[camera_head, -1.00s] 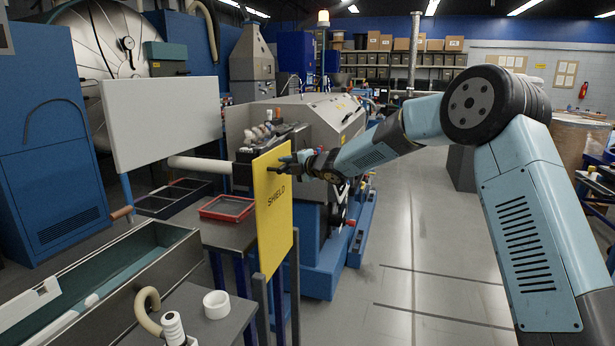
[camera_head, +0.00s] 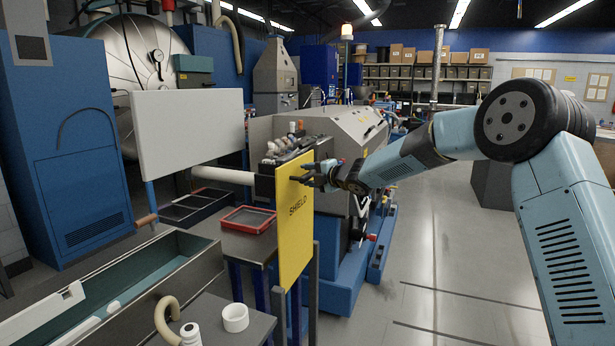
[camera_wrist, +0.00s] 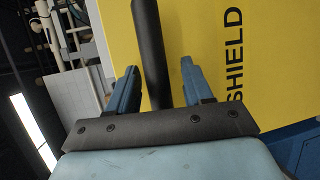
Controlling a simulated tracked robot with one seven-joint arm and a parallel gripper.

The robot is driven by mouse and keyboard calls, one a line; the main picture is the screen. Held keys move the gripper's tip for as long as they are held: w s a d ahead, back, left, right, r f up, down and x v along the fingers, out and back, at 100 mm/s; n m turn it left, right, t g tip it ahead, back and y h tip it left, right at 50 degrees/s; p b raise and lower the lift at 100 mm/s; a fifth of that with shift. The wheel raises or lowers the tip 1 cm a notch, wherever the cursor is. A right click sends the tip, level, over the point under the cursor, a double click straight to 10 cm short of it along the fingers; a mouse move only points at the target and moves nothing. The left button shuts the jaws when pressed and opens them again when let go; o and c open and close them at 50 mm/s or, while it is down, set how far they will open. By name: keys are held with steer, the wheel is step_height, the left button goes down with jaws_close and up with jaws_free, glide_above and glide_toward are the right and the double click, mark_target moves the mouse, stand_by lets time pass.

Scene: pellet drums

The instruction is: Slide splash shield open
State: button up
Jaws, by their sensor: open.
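The splash shield (camera_head: 296,230) is an upright yellow panel marked SHIELD, standing on dark posts in the middle of the head view. It also fills much of the wrist view (camera_wrist: 205,45). A dark bar-shaped handle (camera_wrist: 149,50) runs along the shield in the wrist view. My gripper (camera_head: 304,173) is at the shield's upper part in the head view. In the wrist view its two blue fingers (camera_wrist: 153,85) are apart, one on each side of the handle, with gaps on both sides. Whether a finger touches the shield cannot be told.
A grey machine (camera_head: 340,125) on a blue base stands behind the shield. A white panel (camera_head: 188,135) on a blue post stands left. A red tray (camera_head: 248,220) lies on a table left of the shield, with a white ring (camera_head: 235,318) nearer. The floor (camera_head: 440,240) to the right is clear.

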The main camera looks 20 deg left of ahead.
steer(key=shift+d, duration=0.1)
steer(key=v, duration=1.3)
steer(key=shift+s+d, duration=0.15)
steer(key=shift+d, duration=0.1)
steer(key=shift+r, duration=0.1)
